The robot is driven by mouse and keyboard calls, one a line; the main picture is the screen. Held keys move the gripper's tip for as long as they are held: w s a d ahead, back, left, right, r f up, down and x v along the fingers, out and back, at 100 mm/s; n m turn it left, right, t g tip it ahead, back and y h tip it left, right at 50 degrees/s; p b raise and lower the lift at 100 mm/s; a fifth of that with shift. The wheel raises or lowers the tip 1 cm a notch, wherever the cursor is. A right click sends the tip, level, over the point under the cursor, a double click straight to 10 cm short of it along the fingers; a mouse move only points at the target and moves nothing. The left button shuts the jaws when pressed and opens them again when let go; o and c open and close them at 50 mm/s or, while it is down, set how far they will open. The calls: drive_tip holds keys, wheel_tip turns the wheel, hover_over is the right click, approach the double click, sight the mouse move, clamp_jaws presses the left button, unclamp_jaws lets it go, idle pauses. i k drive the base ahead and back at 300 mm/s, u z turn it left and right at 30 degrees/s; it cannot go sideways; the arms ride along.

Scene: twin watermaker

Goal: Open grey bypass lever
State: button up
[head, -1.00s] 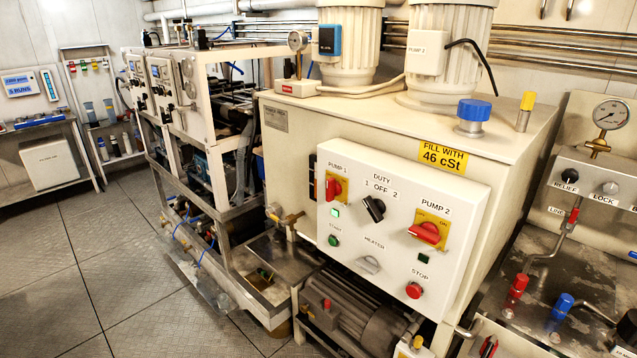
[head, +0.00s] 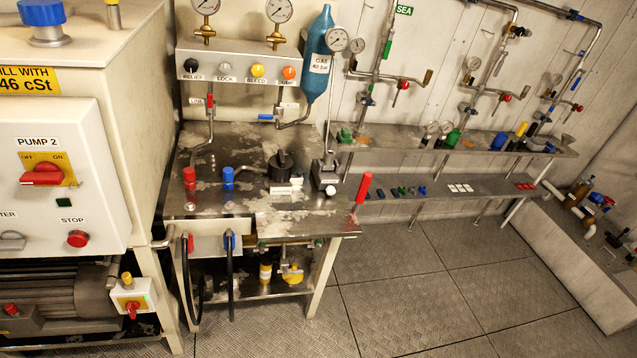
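I cannot pick out a grey bypass lever for certain in the head view. Several valves with red handles (head: 505,97) sit on the wall pipes at the back right, and small grey details there are too small to tell. A steel bench (head: 240,212) stands in the middle, with a pale grey knob marked LOCK (head: 224,68) on the panel above it. A red-handled lever (head: 362,188) stands at the bench's right corner. My gripper is not in view.
A cream tank cabinet (head: 125,45) with a Pump 2 switch panel (head: 85,130) fills the left. A long shelf (head: 440,190) with small parts runs along the back wall. A pale block (head: 575,255) stands at far right. The floor (head: 430,280) in front is clear.

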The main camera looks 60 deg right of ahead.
sight(285, 269)
drive_tip(key=z, duration=1.4)
drive_tip(key=k, duration=1)
drive_tip(key=z, duration=0.65)
drive_tip(key=i, duration=1.15)
drive_tip(key=u, duration=1.3)
